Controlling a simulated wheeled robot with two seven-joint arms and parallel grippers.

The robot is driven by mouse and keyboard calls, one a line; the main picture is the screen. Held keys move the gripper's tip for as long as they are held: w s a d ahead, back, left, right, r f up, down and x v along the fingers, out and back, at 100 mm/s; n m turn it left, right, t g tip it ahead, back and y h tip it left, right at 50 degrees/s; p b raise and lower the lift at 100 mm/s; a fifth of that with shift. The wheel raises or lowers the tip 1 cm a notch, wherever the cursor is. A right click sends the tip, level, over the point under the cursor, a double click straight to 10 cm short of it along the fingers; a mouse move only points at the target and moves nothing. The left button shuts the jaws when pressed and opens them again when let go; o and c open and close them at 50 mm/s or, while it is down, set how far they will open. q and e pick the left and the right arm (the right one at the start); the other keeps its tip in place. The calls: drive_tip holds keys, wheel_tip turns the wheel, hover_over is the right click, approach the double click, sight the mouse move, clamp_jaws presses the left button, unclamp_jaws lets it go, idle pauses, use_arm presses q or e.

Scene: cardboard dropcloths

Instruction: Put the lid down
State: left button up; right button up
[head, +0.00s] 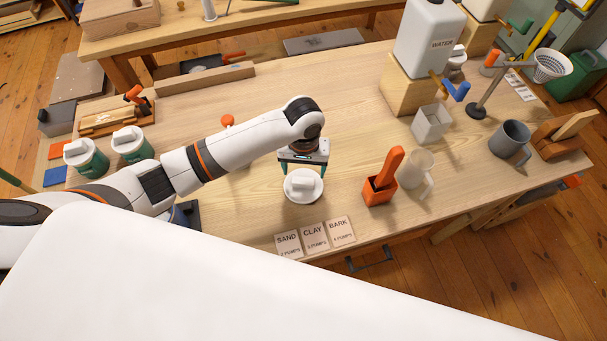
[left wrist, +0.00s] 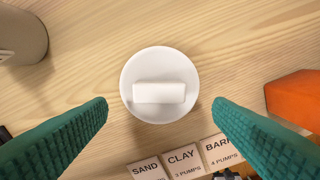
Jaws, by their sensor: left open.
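The white round lid (head: 303,187) with a block handle lies on the wooden table, handle up. It shows whole in the left wrist view (left wrist: 160,84), with bare wood around it. My left gripper (head: 303,166) is above the table at the lid. Its green fingers (left wrist: 160,108) are wide apart, one to each side of the lid's near part in the left wrist view, and hold nothing. Two green canisters with similar white lids, a left one (head: 86,157) and a right one (head: 131,145), stand at the table's left. My right gripper is not in view.
Cards marked SAND, CLAY and BARK (head: 315,237) lie at the front edge. An orange box with a scoop (head: 380,187) and a pale mug (head: 414,170) stand right of the lid. A WATER dispenser (head: 428,40) stands at the back right.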

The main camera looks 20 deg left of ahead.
sight(304, 181)
use_arm(q)
wheel_tip(304, 181, up, 7)
idle(0.3)
idle(0.5)
